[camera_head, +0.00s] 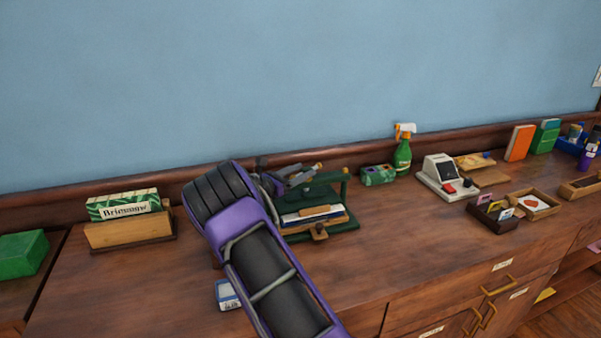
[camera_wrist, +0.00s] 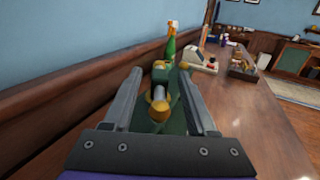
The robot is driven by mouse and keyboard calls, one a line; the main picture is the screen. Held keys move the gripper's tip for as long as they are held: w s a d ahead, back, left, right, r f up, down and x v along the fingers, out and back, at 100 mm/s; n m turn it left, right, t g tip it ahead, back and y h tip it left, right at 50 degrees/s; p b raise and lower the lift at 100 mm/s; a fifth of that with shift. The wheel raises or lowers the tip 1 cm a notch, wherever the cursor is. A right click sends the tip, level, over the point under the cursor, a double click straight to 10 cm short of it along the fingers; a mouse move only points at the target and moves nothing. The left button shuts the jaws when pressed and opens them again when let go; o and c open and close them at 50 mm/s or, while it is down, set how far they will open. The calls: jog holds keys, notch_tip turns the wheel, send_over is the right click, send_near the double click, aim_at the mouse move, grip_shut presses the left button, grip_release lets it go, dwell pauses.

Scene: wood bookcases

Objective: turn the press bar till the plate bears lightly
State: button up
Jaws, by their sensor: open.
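The green press (camera_head: 344,216) stands on the wooden counter, right of my arm. A stack with white edges and wooden pieces (camera_head: 312,212) lies in it. The press bar's brass end (camera_wrist: 158,108) shows between my fingers in the wrist view, with a grey shaft behind it. My gripper (camera_wrist: 160,72) is open, one finger on each side of the bar; it also shows above the press in the head view (camera_head: 301,173). I cannot tell whether a finger touches the bar. My arm and gripper hide part of the press top, and I cannot make out the plate's contact.
A green spray bottle (camera_head: 403,156) and a green box (camera_head: 377,175) stand behind and right of the press. A white card machine (camera_head: 445,177) is further right. A wooden holder (camera_head: 130,230) stands left. The counter front (camera_head: 390,250) is clear.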

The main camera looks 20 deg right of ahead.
notch_tip(320, 180, up, 10)
jog(key=shift+p, duration=0.35)
dwell(0.4)
